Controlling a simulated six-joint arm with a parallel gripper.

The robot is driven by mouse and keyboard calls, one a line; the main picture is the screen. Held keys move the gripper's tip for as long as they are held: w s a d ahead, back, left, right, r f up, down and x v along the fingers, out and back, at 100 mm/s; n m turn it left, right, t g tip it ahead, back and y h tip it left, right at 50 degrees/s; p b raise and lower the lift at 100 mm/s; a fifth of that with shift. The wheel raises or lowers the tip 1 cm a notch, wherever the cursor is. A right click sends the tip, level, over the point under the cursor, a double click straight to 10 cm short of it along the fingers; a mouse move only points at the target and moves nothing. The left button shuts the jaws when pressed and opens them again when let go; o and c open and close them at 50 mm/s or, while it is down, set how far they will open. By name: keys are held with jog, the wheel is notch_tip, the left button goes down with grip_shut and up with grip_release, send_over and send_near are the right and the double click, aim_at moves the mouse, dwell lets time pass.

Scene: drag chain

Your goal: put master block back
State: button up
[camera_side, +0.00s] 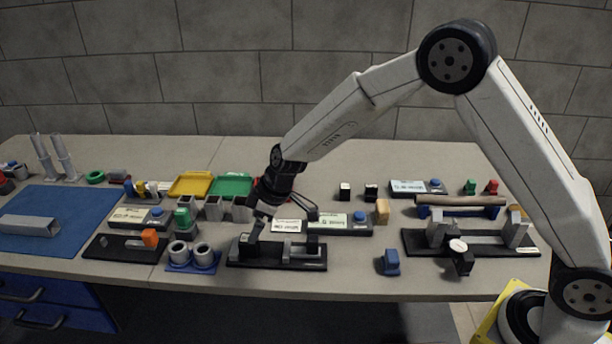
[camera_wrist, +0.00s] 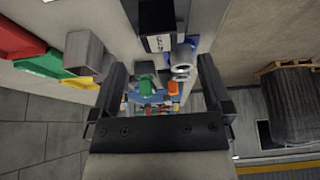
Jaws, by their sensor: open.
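My gripper (camera_side: 265,210) is open above the table, over the back of a black fixture (camera_side: 310,266). In the wrist view its two fingers are spread apart (camera_wrist: 161,80), and I see nothing held between them. No block is plainly marked as the master block, so I cannot tell which it is. Two small dark blocks with light tops, one on the left (camera_side: 345,191) and one on the right (camera_side: 371,192), stand behind the fixture. A tan block (camera_side: 382,211) stands to its right. The gripper hides part of the fixture's back and the labelled boxes there.
Yellow (camera_side: 190,184) and green (camera_side: 231,185) bins with grey square cups stand left of my gripper. A blue holder with two grey rings (camera_side: 193,257) is at the front. Another black fixture (camera_side: 470,243) stands right. The table behind the gripper is mostly clear.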

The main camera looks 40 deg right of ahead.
aim_at(249, 245)
jog(key=shift+x, duration=0.85)
jog(key=shift+f, duration=0.1)
jog(key=shift+x, duration=2.55)
grip_shut()
